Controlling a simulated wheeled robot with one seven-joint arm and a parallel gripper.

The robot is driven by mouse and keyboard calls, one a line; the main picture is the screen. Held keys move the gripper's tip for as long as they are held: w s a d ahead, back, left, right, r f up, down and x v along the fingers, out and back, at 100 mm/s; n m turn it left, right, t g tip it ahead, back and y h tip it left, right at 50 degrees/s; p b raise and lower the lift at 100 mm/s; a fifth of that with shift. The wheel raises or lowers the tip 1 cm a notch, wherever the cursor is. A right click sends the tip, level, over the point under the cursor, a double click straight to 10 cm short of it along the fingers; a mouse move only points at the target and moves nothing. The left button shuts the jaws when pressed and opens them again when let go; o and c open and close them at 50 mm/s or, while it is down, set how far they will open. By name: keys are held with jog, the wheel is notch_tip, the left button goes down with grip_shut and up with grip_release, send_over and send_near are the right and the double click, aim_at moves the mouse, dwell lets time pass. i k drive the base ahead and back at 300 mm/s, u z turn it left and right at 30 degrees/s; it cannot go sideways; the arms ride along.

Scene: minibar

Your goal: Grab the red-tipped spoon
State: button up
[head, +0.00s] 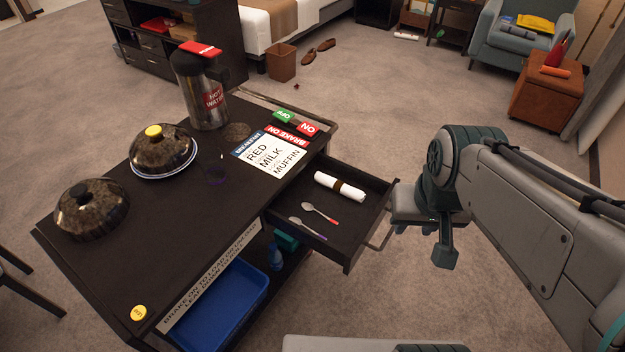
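The red-tipped spoon (318,212) lies in the open drawer (352,225) of the dark cart, its bowl to the left and its red handle end to the right. A purple-tipped spoon (306,229) lies just in front of it, apart from it. A rolled white napkin with a brown band (340,187) lies behind the spoons in the same drawer. My gripper (424,240) hangs to the right of the drawer, beyond its handle and apart from the spoons. Its fingers appear spread, with nothing seen between them.
The cart top (190,235) holds a hot water flask (203,92), two covered dishes (163,150) (91,208) and a menu card (268,153). A blue bin (222,305) is below. The drawer handle (384,232) sticks out near my gripper.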

aim_at(307, 206)
jog(key=z, duration=0.15)
jog(key=i, duration=0.55)
jog(key=u, duration=0.95)
